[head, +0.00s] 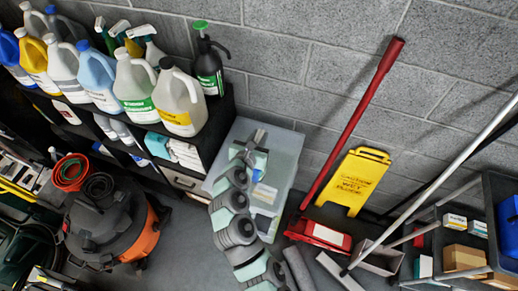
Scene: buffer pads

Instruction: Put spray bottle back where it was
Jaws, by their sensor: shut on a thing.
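My gripper (254,141) is in front of the clear bin, to the right of the black shelf's end. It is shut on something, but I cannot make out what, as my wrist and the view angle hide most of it. A black spray bottle with a green pump top (209,70) stands upright at the shelf's right end, apart from my gripper. Several trigger spray bottles (131,42) stand behind the jugs on the same shelf. Which bottle the task means is not clear from this view.
Several jugs (179,101) line the front of the black shelf (219,122). A clear bin (285,150), a red-handled tool (350,125) and a yellow wet-floor sign (356,180) are by the wall. A vacuum (105,222) stands at lower left, a cart (500,190) at right.

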